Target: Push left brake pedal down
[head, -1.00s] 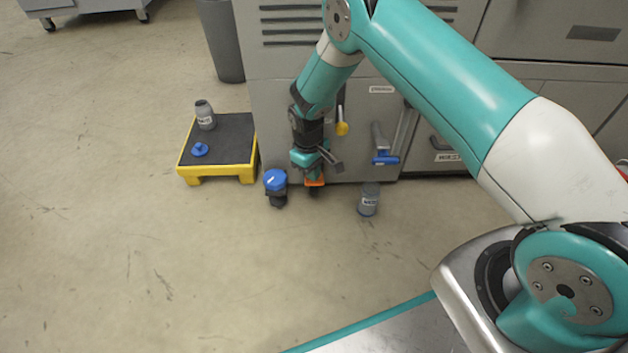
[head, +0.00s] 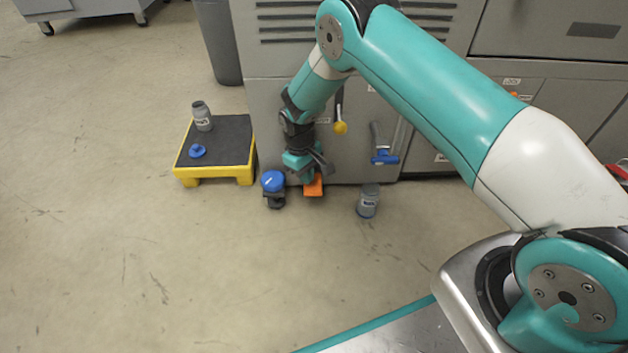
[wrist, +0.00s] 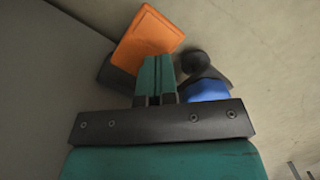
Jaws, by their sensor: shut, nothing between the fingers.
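The brake pedal looks to be the orange plate (head: 313,187) low at the front of the grey machine, near the floor. In the wrist view the orange plate (wrist: 148,38) lies just beyond my fingertips, with a dark part under it. My gripper (head: 306,177) points down at the pedal's left side in the head view. In the wrist view my gripper (wrist: 156,60) has its teal fingers together with nothing between them, overlapping the plate's lower edge. I cannot tell whether they touch it.
A blue-topped dark object (head: 273,182) stands close left of my gripper. A grey bottle (head: 368,201) stands on the floor to the right. A yellow-edged step (head: 215,181) is further left. The near floor is clear.

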